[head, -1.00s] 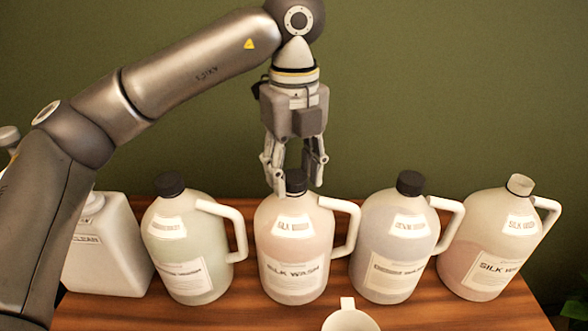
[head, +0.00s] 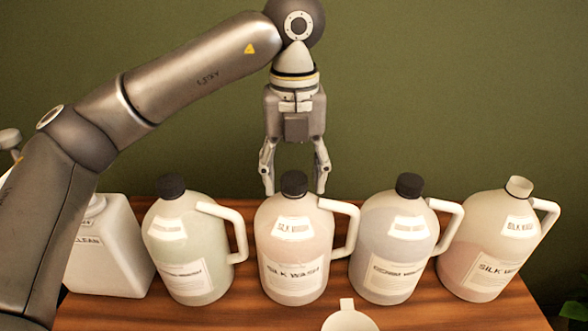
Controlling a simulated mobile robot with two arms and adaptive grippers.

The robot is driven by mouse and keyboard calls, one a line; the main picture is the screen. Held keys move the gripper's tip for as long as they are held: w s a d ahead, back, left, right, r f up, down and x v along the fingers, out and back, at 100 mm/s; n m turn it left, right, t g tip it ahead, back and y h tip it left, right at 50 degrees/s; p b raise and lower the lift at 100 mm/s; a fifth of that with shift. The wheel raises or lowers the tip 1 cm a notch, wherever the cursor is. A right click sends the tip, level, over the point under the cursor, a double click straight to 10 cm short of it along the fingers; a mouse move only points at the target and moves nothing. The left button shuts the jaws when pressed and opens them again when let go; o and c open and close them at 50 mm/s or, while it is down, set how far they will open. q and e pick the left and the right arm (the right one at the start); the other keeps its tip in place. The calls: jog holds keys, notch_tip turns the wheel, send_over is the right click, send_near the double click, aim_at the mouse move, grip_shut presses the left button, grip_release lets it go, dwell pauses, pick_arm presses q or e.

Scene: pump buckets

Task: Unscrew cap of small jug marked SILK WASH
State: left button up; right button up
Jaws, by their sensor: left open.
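A small jug marked SILK WASH (head: 293,248) stands upright near the middle of the table, with pinkish contents and a handle on its right. Its black cap (head: 294,183) is on its neck. My left gripper (head: 295,190) is open, pointing down, with one finger on each side of the cap and visible gaps between fingers and cap. Another jug marked SILK WASH (head: 485,245) stands at the far right, with a pale top (head: 519,186) instead of a black cap. My right gripper is not in view.
Black-capped jugs stand close on either side, one left (head: 187,250) and one right (head: 393,250). A white square container (head: 108,250) is at the far left. A white cup (head: 350,320) is at the front edge of view. The wooden table (head: 235,315) has a green wall behind.

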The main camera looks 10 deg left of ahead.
pick_arm(q)
jog(key=m, duration=0.5)
jog(key=m+p, duration=0.1)
jog(key=m, duration=0.4)
jog(key=shift+c, duration=1.2)
jog(key=c, duration=0.9)
